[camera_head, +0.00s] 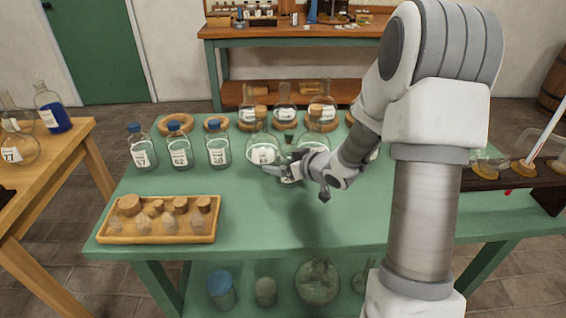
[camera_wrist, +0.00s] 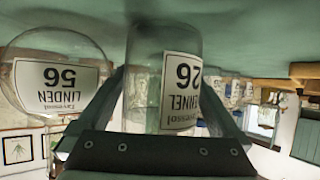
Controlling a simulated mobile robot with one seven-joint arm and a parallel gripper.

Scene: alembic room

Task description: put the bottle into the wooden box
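A clear glass bottle (camera_head: 288,148) with a dark green stopper stands at the table's middle, partly hidden behind my gripper in the head view. In the wrist view, which is upside down, the bottle (camera_wrist: 150,85) has a white label reading "26" and lies between my fingers. My gripper (camera_head: 281,171) is open around it, one finger on each side; whether a finger touches the glass is hard to tell. A shallow wooden box (camera_head: 158,239) sits at the table's front left, holding several cork-topped items along its back and middle.
A round flask labelled "LINDEN 56" (camera_wrist: 62,80) stands close to one finger. Several blue-capped bottles (camera_head: 180,150) stand at the left, and flasks on cork rings (camera_head: 284,100) line the back. The green table (camera_head: 270,225) is clear in front.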

